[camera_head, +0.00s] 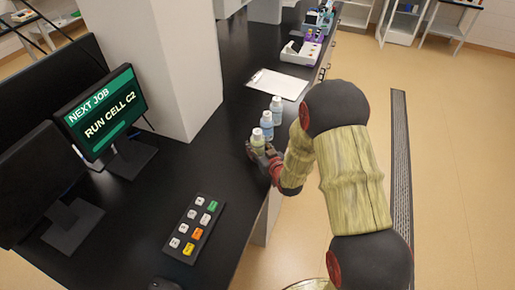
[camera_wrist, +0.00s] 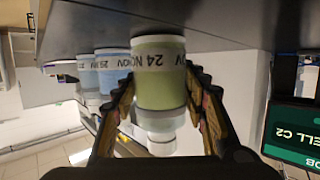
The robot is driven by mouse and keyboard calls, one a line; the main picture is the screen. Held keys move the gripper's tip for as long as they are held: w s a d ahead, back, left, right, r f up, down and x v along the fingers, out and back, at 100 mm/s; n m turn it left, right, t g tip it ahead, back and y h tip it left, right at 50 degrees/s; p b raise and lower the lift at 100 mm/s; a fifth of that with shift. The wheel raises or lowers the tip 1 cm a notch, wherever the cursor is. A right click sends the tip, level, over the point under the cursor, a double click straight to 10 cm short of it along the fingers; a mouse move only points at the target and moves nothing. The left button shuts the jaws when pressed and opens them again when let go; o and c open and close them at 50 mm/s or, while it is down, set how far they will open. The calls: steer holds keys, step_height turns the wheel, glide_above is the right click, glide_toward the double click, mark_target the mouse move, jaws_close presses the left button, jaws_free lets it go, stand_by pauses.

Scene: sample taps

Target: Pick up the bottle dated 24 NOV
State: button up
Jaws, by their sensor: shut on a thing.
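The bottle dated 24 NOV (camera_wrist: 158,88) holds pale green liquid and has a white cap; its label shows upside down in the wrist view. My gripper (camera_wrist: 161,76) is shut on it, one finger on each side of its body. In the head view, the green bottle (camera_head: 258,141) stands upright at the bench's right edge, with my gripper (camera_head: 264,153) around its lower part. Its base is at or close to the bench top; I cannot tell whether they touch. Two blue bottles, one in the middle (camera_head: 267,124) and one farther back (camera_head: 277,108), stand behind it.
A clipboard (camera_head: 278,83) lies beyond the bottles on the black bench (camera_head: 226,135). A button panel (camera_head: 196,228) lies nearer. Monitors (camera_head: 105,112) and a white pillar (camera_head: 168,65) stand at the left. The bench left of the bottles is clear.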

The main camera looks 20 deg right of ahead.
steer(key=c, duration=0.5)
steer(key=shift+o, duration=0.2)
steer(key=shift+r, duration=0.1)
